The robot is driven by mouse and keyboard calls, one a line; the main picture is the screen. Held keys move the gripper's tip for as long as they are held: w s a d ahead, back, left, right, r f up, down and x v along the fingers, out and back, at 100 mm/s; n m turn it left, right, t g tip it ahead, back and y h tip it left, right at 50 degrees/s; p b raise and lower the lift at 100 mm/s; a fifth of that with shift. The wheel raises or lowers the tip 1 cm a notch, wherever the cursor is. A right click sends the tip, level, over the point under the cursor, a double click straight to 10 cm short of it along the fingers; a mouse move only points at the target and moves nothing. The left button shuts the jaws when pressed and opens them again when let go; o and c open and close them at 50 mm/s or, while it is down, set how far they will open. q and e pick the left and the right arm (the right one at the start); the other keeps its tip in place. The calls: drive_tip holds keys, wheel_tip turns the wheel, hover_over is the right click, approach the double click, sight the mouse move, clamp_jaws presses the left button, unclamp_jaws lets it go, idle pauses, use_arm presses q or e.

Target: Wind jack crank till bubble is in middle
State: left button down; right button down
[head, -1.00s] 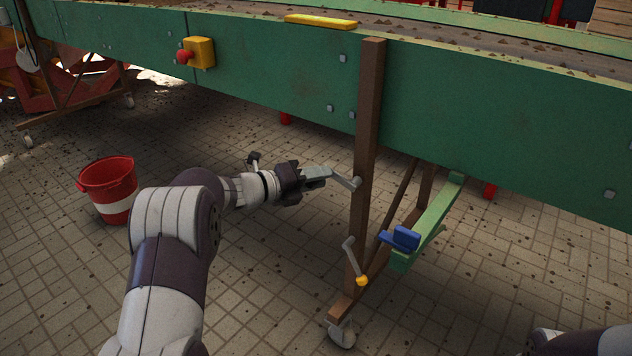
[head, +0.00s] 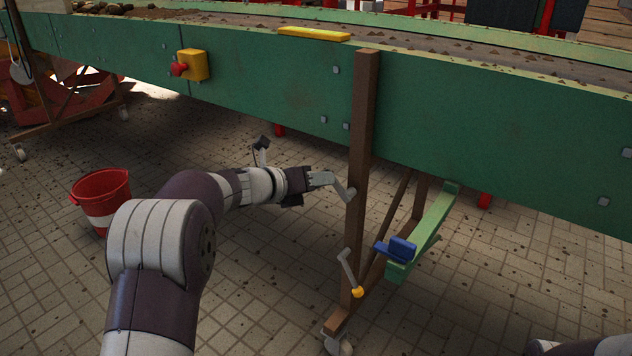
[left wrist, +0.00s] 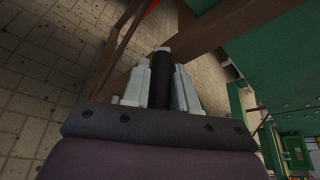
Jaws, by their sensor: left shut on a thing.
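A jack crank (head: 344,190) with a grey arm sits on the brown leg post (head: 362,130) under the green conveyor. My left gripper (head: 322,179) is left of the post, shut on the crank's handle. In the left wrist view, the black handle (left wrist: 163,82) stands between the two grey fingers. A yellow bar (head: 313,33), perhaps the spirit level, lies on the conveyor's top edge; its bubble is too small to see. A second crank (head: 347,268) with a yellow knob hangs lower on the post. My right gripper is not in view.
The green conveyor side (head: 500,130) spans above my arm. A yellow box with a red button (head: 191,65) is on it. A red bucket (head: 101,193) stands at left on the paving. A green beam with a blue piece (head: 402,249) is right of the post.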

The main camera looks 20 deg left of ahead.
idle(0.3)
use_arm(q)
drive_tip(key=c, duration=1)
unclamp_jaws()
drive_tip(key=shift+d, duration=0.1)
drive_tip(key=shift+o, duration=0.2)
drive_tip(key=shift+s+a+r, duration=0.2)
drive_tip(key=shift+s, duration=0.05)
drive_tip(key=p+v, duration=0.5)
drive_tip(key=v, duration=0.7)
drive_tip(key=shift+s+f, duration=0.1)
